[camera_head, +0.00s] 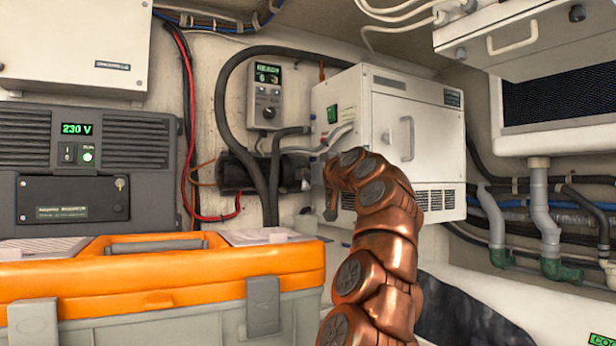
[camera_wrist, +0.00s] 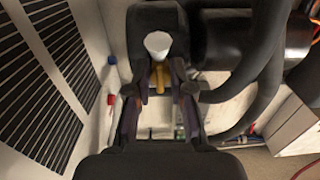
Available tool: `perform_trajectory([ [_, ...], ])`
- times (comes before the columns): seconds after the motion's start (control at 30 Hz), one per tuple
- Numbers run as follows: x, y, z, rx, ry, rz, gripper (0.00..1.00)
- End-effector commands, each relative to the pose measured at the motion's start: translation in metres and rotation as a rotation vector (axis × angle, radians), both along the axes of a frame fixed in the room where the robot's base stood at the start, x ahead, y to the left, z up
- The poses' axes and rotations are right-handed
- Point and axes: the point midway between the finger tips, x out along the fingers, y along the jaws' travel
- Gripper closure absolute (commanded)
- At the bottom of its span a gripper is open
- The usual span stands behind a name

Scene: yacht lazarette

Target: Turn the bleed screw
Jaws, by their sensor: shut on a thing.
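In the wrist view, the two dark fingers of my gripper (camera_wrist: 159,84) close from both sides around a small brass-yellow piece (camera_wrist: 158,77), which I take to be the bleed screw. It sits just under a white, cup-shaped fitting (camera_wrist: 158,44) on a black housing. Its lower part is partly hidden between the fingers. In the head view, my copper arm bends left, and its end is beside the black cylindrical unit (camera_head: 238,172) on the back wall. The screw itself cannot be made out there.
Thick black hoses (camera_wrist: 258,65) run close to the right of my gripper. A white cabinet (camera_head: 390,140) stands close behind my arm. An orange-lidded toolbox (camera_head: 160,268) fills the front left. A louvred panel (camera_wrist: 40,70) lies left in the wrist view.

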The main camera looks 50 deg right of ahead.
Motion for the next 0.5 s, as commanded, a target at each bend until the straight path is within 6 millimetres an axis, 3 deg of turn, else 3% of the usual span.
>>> perform_trajectory([
  [0.37, 0.0009, 0.0001, -0.0010, -0.004, 0.003, 0.001, 1.00],
  [0.4, 0.0008, 0.0003, -0.0009, -0.004, 0.003, 0.001, 0.77],
  [0.5, 0.0006, 0.0002, -0.0006, -0.004, 0.002, 0.001, 0.67],
])
